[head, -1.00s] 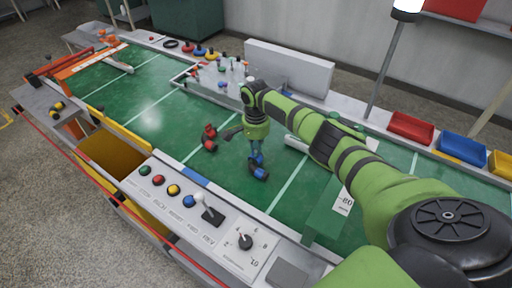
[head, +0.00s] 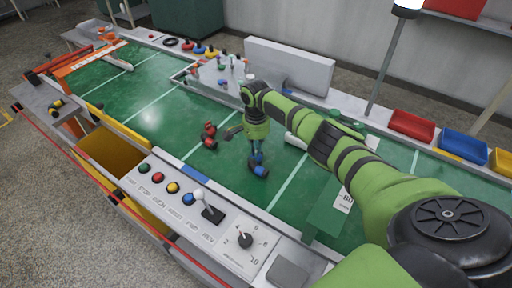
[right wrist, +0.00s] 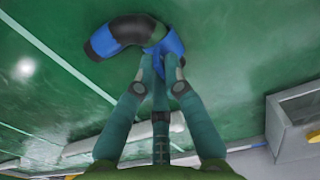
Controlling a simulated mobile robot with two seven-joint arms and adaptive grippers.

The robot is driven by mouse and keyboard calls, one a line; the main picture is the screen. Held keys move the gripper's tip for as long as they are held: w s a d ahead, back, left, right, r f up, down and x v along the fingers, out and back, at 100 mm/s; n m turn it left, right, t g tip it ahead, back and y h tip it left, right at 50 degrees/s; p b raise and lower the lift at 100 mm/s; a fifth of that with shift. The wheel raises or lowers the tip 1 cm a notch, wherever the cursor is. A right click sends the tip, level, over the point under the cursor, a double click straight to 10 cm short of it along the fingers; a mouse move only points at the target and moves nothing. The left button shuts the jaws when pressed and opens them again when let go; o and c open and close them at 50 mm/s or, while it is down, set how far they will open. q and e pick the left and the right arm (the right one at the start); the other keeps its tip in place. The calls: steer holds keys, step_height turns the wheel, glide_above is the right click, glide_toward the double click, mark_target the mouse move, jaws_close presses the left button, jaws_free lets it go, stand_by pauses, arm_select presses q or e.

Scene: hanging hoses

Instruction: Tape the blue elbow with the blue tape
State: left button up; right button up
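The blue elbow (head: 259,168), a short bent piece with dark bands, is low over or on the green table top, just below my right gripper (head: 255,146). In the right wrist view the elbow (right wrist: 119,35) curves from a dark end on the left to a blue end at my right gripper's fingertips (right wrist: 161,66). The fingers are close together on that blue end. A blue roll-like thing (head: 200,50) stands on the back edge; I cannot tell whether it is the blue tape. My left gripper is out of view.
A red elbow-like piece (head: 209,136) lies left of my right gripper. A control panel (head: 193,208) with coloured buttons and levers runs along the front edge. Red (head: 412,126) and blue (head: 461,149) bins stand at the back right. Green table is clear at the left.

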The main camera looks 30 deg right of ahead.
steer(key=o, duration=0.3)
steer(key=shift+o, duration=0.2)
step_height(320, 180, up, 12)
stand_by(0.3)
